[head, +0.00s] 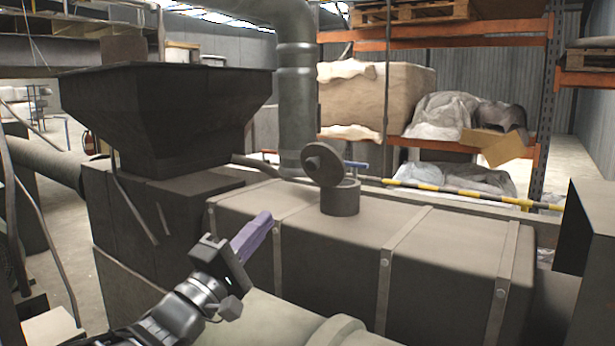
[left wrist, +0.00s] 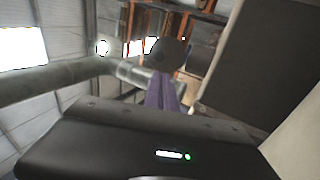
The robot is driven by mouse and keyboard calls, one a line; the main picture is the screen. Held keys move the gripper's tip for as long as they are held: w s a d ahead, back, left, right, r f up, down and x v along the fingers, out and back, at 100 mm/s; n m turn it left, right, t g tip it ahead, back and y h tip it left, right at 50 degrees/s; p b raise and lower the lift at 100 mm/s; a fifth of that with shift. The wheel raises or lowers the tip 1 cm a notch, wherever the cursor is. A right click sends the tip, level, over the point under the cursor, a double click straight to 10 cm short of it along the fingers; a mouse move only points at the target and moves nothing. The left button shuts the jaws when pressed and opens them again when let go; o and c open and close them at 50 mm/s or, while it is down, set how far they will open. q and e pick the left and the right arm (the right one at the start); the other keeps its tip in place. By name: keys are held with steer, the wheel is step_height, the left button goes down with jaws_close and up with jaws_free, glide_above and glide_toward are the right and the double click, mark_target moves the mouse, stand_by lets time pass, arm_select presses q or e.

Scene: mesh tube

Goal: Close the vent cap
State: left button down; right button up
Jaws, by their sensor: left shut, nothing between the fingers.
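The vent cap (head: 322,163) is a round grey disc standing tilted open above a short grey vent pipe (head: 341,198) on top of the long machine box. A small blue part (head: 357,165) shows beside the cap. My left gripper (head: 262,221), with purple fingers, is shut and empty, to the left of the vent pipe and apart from it. In the left wrist view the shut fingers (left wrist: 163,90) point toward the round cap (left wrist: 168,52), which shows just beyond their tips. My right gripper is not in view.
A large dark hopper (head: 165,115) stands at the left. A vertical metal duct (head: 296,100) rises behind the vent. A black and yellow bar (head: 470,195) runs behind the strapped machine box (head: 330,260). Orange shelving (head: 545,130) holds covered goods at the back right.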

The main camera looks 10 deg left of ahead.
mark_target(311, 167)
arm_select(q)
steer(key=p+x, duration=0.4)
steer(key=x, duration=0.9)
steer(key=shift+r, duration=0.1)
steer(key=shift+w+d+r, duration=0.1)
steer(key=shift+w+d, duration=0.1)
steer(key=shift+w, duration=0.3)
steer(key=shift+r+p, duration=0.15)
steer(key=shift+p, duration=0.2)
